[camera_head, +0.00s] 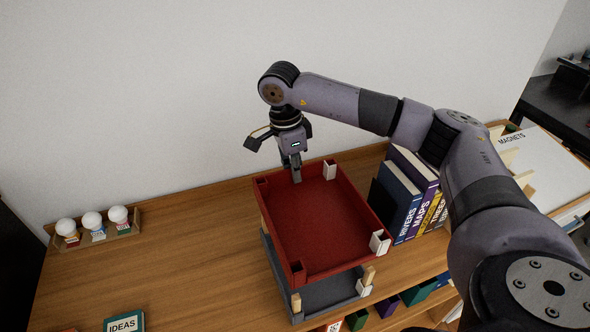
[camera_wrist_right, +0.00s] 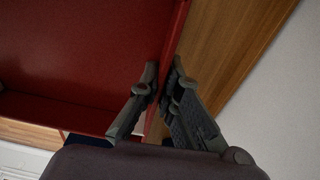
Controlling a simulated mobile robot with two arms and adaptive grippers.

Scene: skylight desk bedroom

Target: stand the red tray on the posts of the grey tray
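The red tray (camera_head: 315,215) is level or nearly so above the grey tray (camera_head: 325,297), covering most of it. The grey tray's near edge shows below the red tray's near edge. Two pale wooden posts show there, a left post (camera_head: 296,302) and a right post (camera_head: 369,274). The far posts are mostly hidden, so I cannot tell whether the red tray touches the posts. My right gripper (camera_head: 297,178) points down at the red tray's far wall. In the right wrist view its fingers (camera_wrist_right: 160,85) are closed on the wall, one on each side. My left gripper is not in view.
Several books (camera_head: 405,205) stand close to the red tray's right side. A rack with white-topped bottles (camera_head: 98,228) stands at the left, and an "IDEAS" book (camera_head: 124,323) lies in front. The desktop (camera_head: 180,255) left of the trays is clear. A wall is behind.

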